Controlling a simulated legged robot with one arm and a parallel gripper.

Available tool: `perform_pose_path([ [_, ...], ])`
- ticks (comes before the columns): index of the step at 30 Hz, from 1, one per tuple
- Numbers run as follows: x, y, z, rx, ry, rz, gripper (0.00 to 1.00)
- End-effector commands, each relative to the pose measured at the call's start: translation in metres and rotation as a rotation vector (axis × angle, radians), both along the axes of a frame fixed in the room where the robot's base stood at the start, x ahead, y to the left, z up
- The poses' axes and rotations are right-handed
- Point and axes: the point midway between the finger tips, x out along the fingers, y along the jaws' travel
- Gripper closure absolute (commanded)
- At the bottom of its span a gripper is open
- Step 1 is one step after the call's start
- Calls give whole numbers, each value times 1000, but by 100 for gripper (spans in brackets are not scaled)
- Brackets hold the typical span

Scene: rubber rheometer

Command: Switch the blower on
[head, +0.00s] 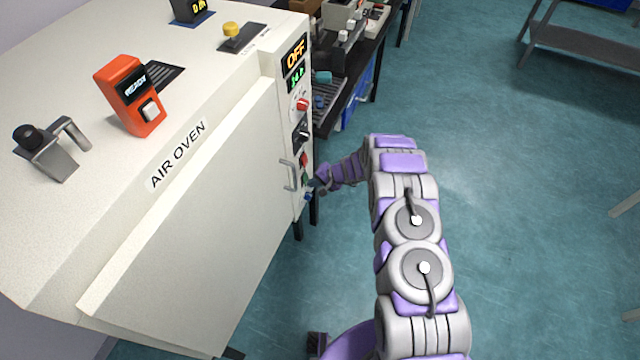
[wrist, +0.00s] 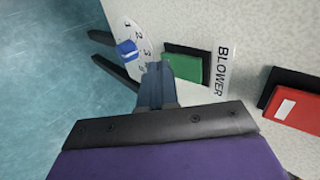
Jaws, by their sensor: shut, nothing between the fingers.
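The blower switch (wrist: 187,66) is a green rocker in a dark frame beside the word BLOWER on the white panel in the wrist view. It shows small on the air oven's control panel in the head view (head: 306,178). My gripper (wrist: 156,68) is shut and empty. Its fingertips are just left of the green rocker in the wrist view and cover part of its left side. I cannot tell whether they touch it. In the head view my gripper (head: 315,185) is at the lower part of the panel.
A blue knob (wrist: 127,50) with a numbered dial is left of the fingertips. A red rocker (wrist: 294,110) is at the right. The air oven (head: 190,220) has a door handle (head: 289,175) close to the panel. Open floor (head: 500,180) is to the right.

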Motion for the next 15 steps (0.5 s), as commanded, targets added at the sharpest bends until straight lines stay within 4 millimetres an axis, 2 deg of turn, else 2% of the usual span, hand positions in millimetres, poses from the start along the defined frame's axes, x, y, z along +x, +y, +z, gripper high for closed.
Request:
perform_pose_path([
  [15,2,4,-2,0,-1,-1,100],
])
